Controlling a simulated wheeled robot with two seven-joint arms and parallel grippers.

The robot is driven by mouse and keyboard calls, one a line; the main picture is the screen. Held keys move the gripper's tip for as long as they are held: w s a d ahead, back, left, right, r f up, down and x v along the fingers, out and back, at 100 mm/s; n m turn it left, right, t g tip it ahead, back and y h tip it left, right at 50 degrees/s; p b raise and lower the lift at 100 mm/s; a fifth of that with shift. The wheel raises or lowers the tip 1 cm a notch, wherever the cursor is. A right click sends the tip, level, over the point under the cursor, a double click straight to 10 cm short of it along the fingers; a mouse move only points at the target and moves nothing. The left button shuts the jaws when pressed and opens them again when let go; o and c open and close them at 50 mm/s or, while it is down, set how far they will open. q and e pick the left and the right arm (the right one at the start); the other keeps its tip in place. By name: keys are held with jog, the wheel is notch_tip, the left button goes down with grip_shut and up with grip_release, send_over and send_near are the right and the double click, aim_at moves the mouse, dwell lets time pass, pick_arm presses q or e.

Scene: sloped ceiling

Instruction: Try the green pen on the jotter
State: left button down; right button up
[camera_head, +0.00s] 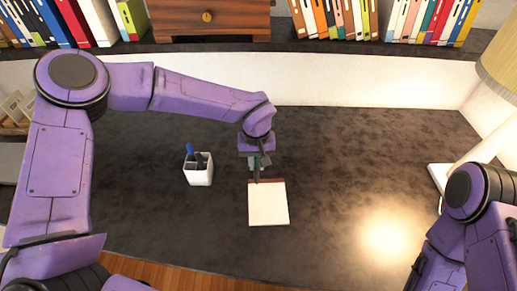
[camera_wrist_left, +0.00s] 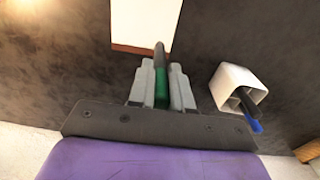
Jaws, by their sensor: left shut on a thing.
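My left gripper (camera_head: 257,162) is shut on the green pen, whose green and dark body shows between the fingers in the left wrist view (camera_wrist_left: 161,82). The pen's dark end reaches to the brown-edged top of the jotter (camera_head: 268,205). I cannot tell whether the tip touches the jotter. The jotter is a blank white pad lying flat on the dark desk, and part of it shows in the left wrist view (camera_wrist_left: 146,22). My right arm is at the lower right of the head view, but its fingers are not visible.
A white pen cup (camera_head: 199,176) with a blue pen (camera_head: 190,150) and a dark item stands left of the jotter. A lamp (camera_head: 495,130) stands at the right. Books and a wooden drawer box (camera_head: 210,18) line the shelf behind. The desk right of the jotter is clear.

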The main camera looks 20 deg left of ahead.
aim_at(257, 172)
pick_arm(q)
jog(key=shift+w+f, duration=0.1)
jog(key=shift+f, duration=0.1)
jog(key=shift+w+f, duration=0.1)
jog(key=shift+w, duration=0.05)
jog(key=shift+r+p, duration=0.25)
jog(key=shift+p, duration=0.35)
jog(key=shift+f+b, duration=0.35)
jog(key=shift+f, duration=0.2)
jog(key=shift+f+b, duration=0.55)
jog(key=shift+f, duration=1.45)
